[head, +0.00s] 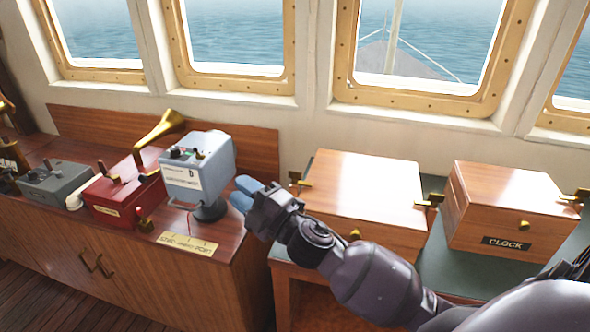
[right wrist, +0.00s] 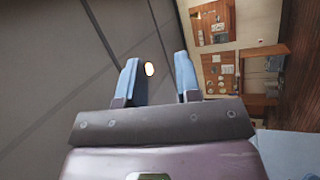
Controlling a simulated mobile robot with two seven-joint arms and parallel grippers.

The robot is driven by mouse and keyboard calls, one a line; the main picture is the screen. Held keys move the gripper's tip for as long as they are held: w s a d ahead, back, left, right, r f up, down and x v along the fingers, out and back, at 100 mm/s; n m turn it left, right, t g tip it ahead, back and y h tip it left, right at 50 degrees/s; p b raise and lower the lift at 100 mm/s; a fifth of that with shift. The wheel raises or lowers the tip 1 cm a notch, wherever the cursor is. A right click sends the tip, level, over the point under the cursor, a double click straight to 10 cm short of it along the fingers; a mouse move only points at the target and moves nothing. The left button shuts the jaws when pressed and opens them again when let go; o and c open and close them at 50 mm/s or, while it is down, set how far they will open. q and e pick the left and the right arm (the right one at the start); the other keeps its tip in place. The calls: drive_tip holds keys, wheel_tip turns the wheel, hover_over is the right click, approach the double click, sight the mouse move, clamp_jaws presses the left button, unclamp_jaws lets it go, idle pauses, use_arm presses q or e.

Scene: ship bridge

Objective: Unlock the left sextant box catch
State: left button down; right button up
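The sextant box is probably the large wooden box (head: 370,185) left of the clock box; any front label is hidden behind my right arm. Its brass left catch (head: 298,181) sticks out at the left side, and its brass right catch (head: 430,201) at the right side. A brass knob (head: 354,235) shows on its front. My right gripper (head: 243,192), with blue fingers, is just left of the left catch in the head view, apparently clear of it. In the right wrist view the gripper (right wrist: 158,75) has its fingers apart with nothing between them. My left gripper is out of view.
The clock box (head: 505,212) stands to the right on the same green-topped table (head: 455,275). Left of my gripper, a blue-grey instrument (head: 197,168), a red box with a brass horn (head: 125,190) and a grey control box (head: 58,183) stand on a wooden cabinet. Windows line the wall behind.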

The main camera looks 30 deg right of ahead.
drive_tip(key=w+a+r+n+g+y, duration=0.15)
drive_tip(key=a+n+g+y, duration=0.25)
drive_tip(key=n+y, duration=0.4)
wheel_tip(320, 180, up, 3)
drive_tip(key=n+g+h, duration=1.6)
drive_tip(key=n, duration=0.1)
hover_over(300, 178)
drive_tip(key=w, duration=0.1)
drive_tip(key=f, duration=0.3)
drive_tip(key=f+p, duration=0.1)
drive_tip(key=f, duration=0.6)
drive_tip(key=shift+w+a+f, duration=0.15)
drive_tip(key=shift+a+f, duration=0.15)
drive_tip(key=shift+a, duration=0.05)
clamp_jaws()
